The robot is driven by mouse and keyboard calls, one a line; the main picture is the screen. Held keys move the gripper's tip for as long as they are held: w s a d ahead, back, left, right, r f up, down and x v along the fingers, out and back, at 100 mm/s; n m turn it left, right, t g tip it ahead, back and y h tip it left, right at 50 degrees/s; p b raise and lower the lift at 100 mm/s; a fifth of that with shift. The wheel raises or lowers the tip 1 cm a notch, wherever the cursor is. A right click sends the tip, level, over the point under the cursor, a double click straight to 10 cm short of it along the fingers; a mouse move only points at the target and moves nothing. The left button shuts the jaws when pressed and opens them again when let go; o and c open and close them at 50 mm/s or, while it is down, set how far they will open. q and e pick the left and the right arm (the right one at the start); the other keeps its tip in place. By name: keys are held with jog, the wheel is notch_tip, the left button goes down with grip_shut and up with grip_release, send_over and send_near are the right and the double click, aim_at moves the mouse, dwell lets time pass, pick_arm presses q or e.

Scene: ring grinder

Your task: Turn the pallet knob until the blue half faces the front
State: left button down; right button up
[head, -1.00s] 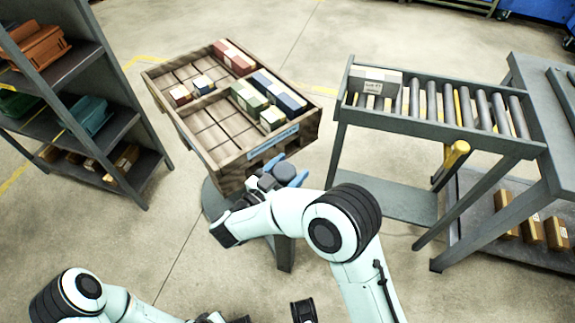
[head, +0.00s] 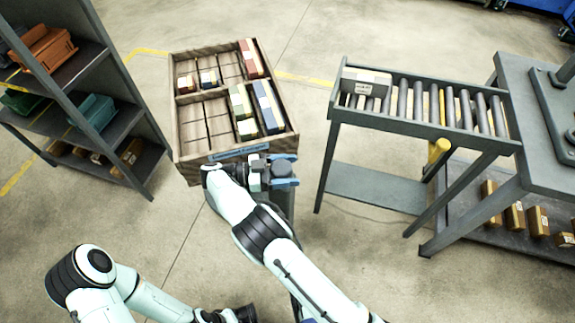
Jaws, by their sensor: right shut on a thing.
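The pallet (head: 182,133) is a wooden crate with compartments on a stand, turned slightly askew. A blue strip (head: 240,153) is on its near wall, facing me. Blue and green boxes (head: 265,108) stand in the near right compartments, a red one (head: 250,58) at the far right. The grey round knob (head: 281,168) is just below the near right part of the crate. My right gripper (head: 283,171) is shut on it, with blue fingers at its sides. My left gripper (head: 238,315) is at the bottom edge, empty as far as I see, its jaws unclear.
A roller conveyor (head: 425,122) with a white-grey box (head: 366,83) stands to the right. A dark table (head: 535,110) is beyond it. A shelf (head: 120,128) with bins stands at the left. Open floor lies between the shelf and the crate.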

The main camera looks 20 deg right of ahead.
jog(key=shift+s+m+g+p, duration=0.1)
jog(key=shift+m+g+p, duration=0.3)
jog(key=shift+g, duration=0.5)
jog(key=o, duration=1)
jog(key=shift+d, duration=0.1)
jog(key=shift+c, duration=0.2)
